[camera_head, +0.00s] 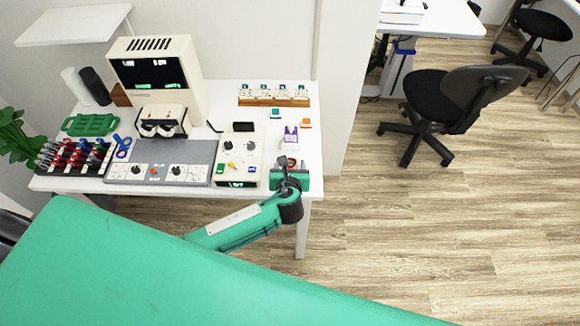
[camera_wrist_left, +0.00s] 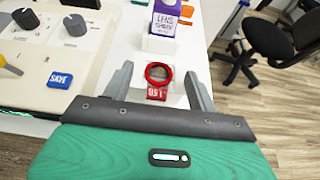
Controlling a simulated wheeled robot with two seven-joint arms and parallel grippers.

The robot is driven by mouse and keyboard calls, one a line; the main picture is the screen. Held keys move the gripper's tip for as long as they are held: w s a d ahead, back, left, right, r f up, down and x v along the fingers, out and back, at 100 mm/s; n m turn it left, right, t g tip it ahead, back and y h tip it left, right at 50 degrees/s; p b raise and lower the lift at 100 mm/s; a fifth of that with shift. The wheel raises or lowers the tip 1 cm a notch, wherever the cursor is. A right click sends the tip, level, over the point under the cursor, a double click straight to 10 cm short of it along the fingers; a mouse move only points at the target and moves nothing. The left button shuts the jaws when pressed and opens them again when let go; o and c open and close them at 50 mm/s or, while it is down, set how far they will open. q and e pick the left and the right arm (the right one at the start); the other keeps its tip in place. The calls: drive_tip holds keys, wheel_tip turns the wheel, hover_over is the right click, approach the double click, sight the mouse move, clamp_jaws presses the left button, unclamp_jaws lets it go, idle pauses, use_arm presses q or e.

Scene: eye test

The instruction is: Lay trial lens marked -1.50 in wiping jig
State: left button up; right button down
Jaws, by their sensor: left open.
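A red-rimmed trial lens (camera_wrist_left: 158,72) with a red tag (camera_wrist_left: 157,93) shows in the left wrist view. The tag's digits appear turned around and look like 1.50; I cannot make out a sign. The lens also shows as a small red ring (camera_head: 292,161) near the table's right front edge. My left gripper (camera_wrist_left: 160,76) is open, with one finger on each side of the lens in the picture; I cannot tell if they touch it. In the head view, my left gripper (camera_head: 291,168) is over that edge. I cannot tell which piece is the wiping jig. My right gripper is not in view.
A purple labelled block (camera_wrist_left: 173,24) with a white front stands just beyond the lens. A control panel (camera_head: 238,158) lies to the left. A lens rack (camera_head: 70,171) and a viewing machine (camera_head: 157,75) stand farther left.

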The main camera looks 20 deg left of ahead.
use_arm(q)
drive_tip(key=b+v, duration=0.2)
drive_tip(key=v, duration=1.2)
drive_tip(key=shift+f, duration=0.1)
